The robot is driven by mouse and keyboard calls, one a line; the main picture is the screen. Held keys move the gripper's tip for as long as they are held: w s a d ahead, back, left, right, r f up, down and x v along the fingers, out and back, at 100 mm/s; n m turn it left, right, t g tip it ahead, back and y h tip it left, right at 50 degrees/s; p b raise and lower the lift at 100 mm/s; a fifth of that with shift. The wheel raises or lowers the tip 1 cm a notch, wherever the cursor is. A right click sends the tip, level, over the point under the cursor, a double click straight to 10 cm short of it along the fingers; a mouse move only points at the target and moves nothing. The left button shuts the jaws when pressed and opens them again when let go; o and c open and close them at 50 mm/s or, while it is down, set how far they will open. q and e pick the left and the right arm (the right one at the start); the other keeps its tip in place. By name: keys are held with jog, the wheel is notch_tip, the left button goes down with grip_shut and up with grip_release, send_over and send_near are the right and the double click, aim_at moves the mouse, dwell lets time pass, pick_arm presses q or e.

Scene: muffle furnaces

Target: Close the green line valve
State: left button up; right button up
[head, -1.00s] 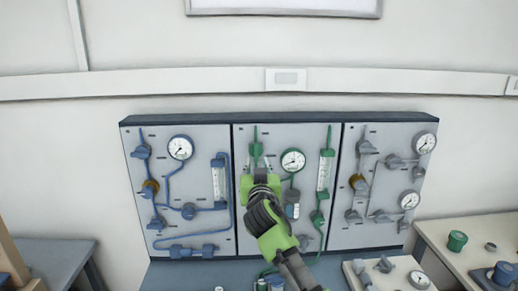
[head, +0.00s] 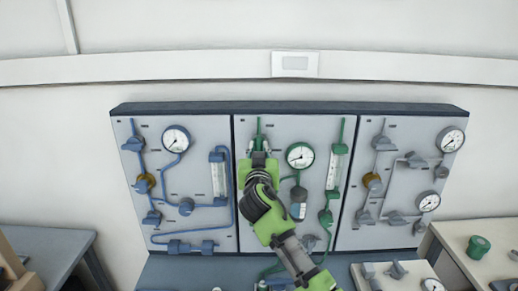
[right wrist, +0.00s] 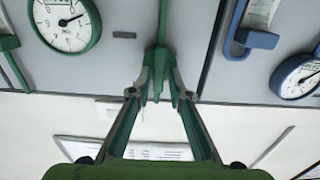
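The green line valve (head: 258,143) is at the top left of the middle panel, on a green pipe, partly hidden by my right gripper. My right gripper (head: 259,148) is at the valve, with a fingertip on either side of it. In the right wrist view, the green valve handle (right wrist: 159,86) is between the two fingertips (right wrist: 161,88), which stand apart, with narrow gaps beside the handle. Whether they touch it I cannot tell. My left gripper is not in view.
A green-framed gauge (head: 300,155) is just right of my gripper, with a green flowmeter (head: 337,165) beyond. A blue-line panel (head: 130,185) is on the left and a grey-line panel (head: 350,215) on the right. A table (head: 465,262) with a green container (head: 478,247) stands at right.

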jog(key=shift+d, duration=0.1)
grip_shut()
jog(key=shift+n, duration=0.3)
jog(key=n+b, duration=0.1)
jog(key=n, duration=0.1)
jog(key=shift+f+n, duration=0.1)
jog(key=shift+n, duration=0.2)
jog(key=n, duration=0.2)
jog(key=shift+n, duration=0.4)
jog(key=n, duration=0.2)
jog(key=shift+a+n, duration=0.2)
jog(key=shift+n, duration=0.1)
jog(key=n+p, duration=0.1)
jog(key=n, duration=0.3)
jog(key=shift+w+n, duration=0.1)
jog(key=shift+n, duration=0.2)
jog(key=n+p, duration=0.2)
jog(key=n, duration=0.2)
jog(key=shift+a+f+n, duration=0.1)
jog(key=shift+n, duration=0.2)
